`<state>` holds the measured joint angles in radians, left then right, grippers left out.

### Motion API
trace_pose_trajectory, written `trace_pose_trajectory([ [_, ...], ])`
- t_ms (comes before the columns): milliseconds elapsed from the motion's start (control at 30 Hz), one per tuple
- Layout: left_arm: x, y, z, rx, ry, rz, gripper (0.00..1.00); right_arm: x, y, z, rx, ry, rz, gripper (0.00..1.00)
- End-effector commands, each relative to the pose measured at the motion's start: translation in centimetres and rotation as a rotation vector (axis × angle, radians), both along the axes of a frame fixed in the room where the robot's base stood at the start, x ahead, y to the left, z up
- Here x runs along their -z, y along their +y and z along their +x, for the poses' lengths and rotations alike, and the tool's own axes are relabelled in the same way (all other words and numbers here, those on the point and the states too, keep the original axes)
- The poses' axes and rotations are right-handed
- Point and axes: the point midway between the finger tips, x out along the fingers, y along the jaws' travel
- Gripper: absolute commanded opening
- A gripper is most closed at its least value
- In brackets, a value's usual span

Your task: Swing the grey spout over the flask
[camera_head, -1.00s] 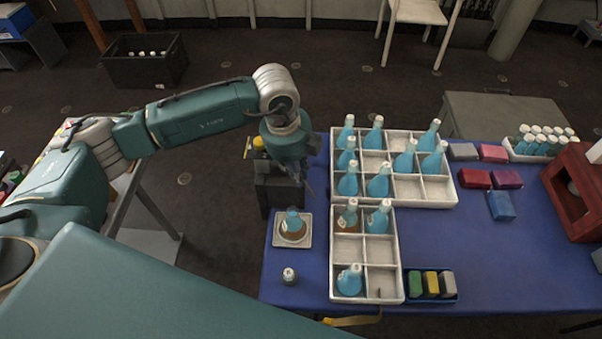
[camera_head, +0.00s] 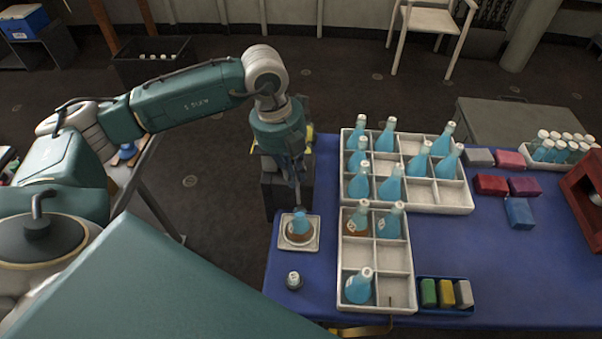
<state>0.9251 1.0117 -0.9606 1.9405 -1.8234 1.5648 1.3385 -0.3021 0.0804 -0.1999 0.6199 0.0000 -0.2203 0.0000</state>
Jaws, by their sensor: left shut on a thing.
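A flask (camera_head: 300,223) with blue above and brown at its base stands on a white square dish (camera_head: 313,244) at the left end of the blue table. My left gripper (camera_head: 297,180) points down just behind the dish, above the table's far left edge. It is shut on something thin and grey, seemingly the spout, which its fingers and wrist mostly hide. I cannot tell whether the spout's end is over the flask. A dark stand (camera_head: 272,190) shows behind the gripper. My right gripper is out of view.
White compartment trays (camera_head: 403,258) of blue bottles stand right of the dish. A small capped jar (camera_head: 293,281) stands in front of it. Coloured blocks (camera_head: 517,212) and a blue tray (camera_head: 470,311) lie further right. The table's left strip is mostly clear.

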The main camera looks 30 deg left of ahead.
Motion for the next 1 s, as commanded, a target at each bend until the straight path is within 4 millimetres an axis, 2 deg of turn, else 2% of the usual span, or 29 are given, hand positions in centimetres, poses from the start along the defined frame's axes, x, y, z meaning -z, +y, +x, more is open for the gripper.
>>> trace_pose_trajectory([
  [267, -0.23, 0.07, 0.13, 0.000, -0.005, 0.000, 0.00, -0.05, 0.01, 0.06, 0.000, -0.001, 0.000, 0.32],
  [300, -0.23, 0.07, 0.13, -0.001, -0.004, 0.000, 0.14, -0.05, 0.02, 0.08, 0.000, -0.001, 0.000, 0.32],
  [400, -0.20, 0.07, 0.11, 0.000, -0.004, 0.000, 0.32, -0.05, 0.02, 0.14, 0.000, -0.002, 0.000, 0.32],
  [867, -0.03, 0.04, 0.01, -0.001, 0.001, 0.001, 0.32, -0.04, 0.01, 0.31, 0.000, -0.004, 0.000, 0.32],
  [1000, -0.20, -0.84, 0.38, -0.012, 0.001, -0.002, 0.32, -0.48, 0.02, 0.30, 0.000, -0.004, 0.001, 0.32],
])
